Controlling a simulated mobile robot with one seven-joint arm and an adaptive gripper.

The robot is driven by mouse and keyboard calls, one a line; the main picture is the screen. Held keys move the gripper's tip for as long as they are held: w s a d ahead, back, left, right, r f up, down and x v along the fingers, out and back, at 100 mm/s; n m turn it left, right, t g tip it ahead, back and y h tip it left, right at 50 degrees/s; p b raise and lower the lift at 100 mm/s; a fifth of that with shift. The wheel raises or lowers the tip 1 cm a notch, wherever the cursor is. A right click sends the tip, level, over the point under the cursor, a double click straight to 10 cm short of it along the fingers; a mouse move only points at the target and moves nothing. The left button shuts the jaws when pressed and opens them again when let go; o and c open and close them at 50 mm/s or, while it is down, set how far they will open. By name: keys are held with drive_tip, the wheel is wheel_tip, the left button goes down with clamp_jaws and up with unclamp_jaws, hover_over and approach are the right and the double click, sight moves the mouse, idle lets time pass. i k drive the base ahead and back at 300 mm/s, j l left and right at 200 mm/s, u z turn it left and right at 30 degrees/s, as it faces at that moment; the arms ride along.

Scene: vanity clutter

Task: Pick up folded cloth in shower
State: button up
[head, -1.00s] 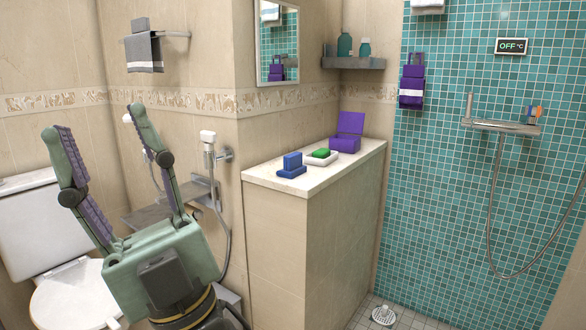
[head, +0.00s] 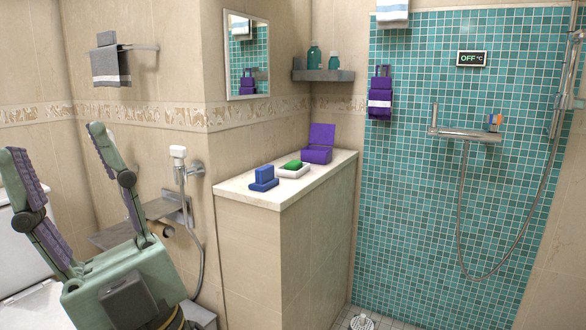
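A purple folded cloth (head: 380,97) with a white band hangs on the teal tiled shower wall, right of the corner shelf. A white cloth (head: 392,12) with a blue stripe hangs higher on the same wall, cut by the top edge. A grey cloth (head: 110,65) hangs on a bar on the left wall, outside the shower. My gripper (head: 58,168) is at the lower left with its two fingers spread wide. Nothing is between them. It is well apart from all the cloths.
A counter (head: 335,165) holds a blue object (head: 263,179), a green soap in a white dish (head: 292,170) and an open purple box (head: 319,145). A shower mixer (head: 465,134) with a hanging hose is on the teal wall. A toilet stands at lower left.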

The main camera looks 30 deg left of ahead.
sight(265, 179)
drive_tip(key=i+j, duration=0.2)
drive_tip(key=j, duration=0.2)
drive_tip(key=i+j, duration=0.2)
drive_tip(key=j, duration=0.2)
drive_tip(key=i+j, duration=0.2)
drive_tip(key=j, duration=0.2)
drive_tip(key=i+j, duration=0.2)
drive_tip(key=j, duration=0.2)
drive_tip(key=k+u, duration=0.05)
